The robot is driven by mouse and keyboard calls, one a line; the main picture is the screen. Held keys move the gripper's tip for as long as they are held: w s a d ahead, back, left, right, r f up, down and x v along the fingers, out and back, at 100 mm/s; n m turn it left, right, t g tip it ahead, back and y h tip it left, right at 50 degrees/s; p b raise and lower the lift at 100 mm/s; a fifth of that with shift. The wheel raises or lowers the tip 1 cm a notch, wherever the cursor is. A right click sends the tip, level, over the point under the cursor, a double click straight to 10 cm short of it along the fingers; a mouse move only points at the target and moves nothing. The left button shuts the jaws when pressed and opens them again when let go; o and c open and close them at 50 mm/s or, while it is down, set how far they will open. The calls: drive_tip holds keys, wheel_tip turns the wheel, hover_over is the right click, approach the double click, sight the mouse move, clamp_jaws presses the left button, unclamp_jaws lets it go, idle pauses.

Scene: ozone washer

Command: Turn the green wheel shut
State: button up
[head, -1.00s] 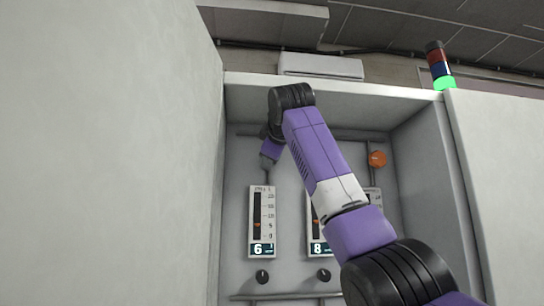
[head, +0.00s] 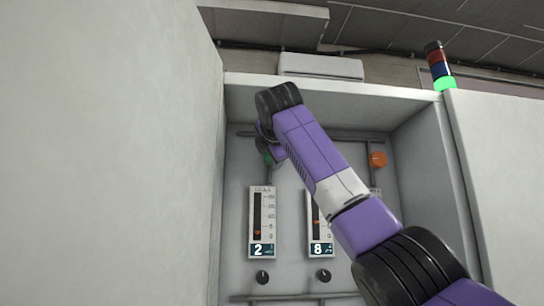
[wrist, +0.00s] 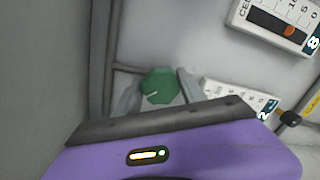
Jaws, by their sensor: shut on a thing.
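The green wheel (wrist: 160,86) shows in the wrist view between the two fingers of my gripper (wrist: 160,92), which is shut on it. In the head view a bit of the green wheel (head: 266,156) shows below my wrist, at the top of the left pipe; my arm hides most of it and the fingers. The left gauge (head: 262,222) below it reads 2, with its orange marker low on the scale.
A second gauge (head: 320,222) to the right reads 8. An orange wheel (head: 378,159) sits at the upper right. Two black knobs (head: 262,277) (head: 324,276) are under the gauges. Side walls of the recess enclose the panel. A signal tower (head: 440,68) glows green.

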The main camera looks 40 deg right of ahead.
drive_tip(key=n, duration=0.5)
drive_tip(key=shift+f+h, duration=0.25)
drive_tip(key=shift+h, duration=0.05)
drive_tip(key=shift+n, duration=2.2)
drive_tip(key=o, duration=1.4)
drive_tip(key=shift+c, duration=0.2)
drive_tip(key=shift+r, duration=0.15)
drive_tip(key=shift+a, duration=0.1)
